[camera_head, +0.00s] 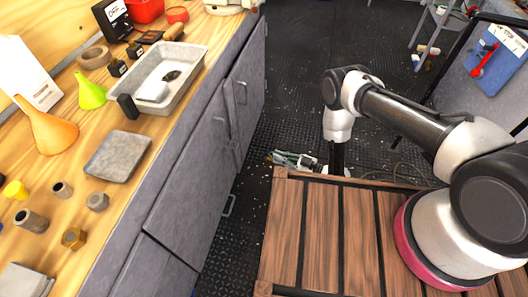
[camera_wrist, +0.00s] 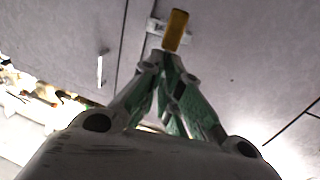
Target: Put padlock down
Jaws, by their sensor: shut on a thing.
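My gripper (camera_wrist: 170,62) is shut, with its green-padded fingers drawn together, on a small yellow-brass block that appears to be the padlock (camera_wrist: 176,30). The padlock sticks out beyond the fingertips; any shackle is hidden or too small to tell. In the head view my gripper (camera_head: 282,158) is low over the dark floor, between the grey cabinets and the wooden slatted surface. A tiny yellowish spot at its tip there is too small to make out clearly. Grey cabinet doors fill the background in the wrist view.
The wooden workbench (camera_head: 113,190) on the left holds a grey tray (camera_head: 185,88), a flat grey plate (camera_head: 117,157), an orange funnel (camera_head: 50,130) and several nuts and sockets. Cabinet handles (camera_head: 229,205) jut out below. The dark studded floor (camera_head: 290,105) beyond my gripper is mostly clear.

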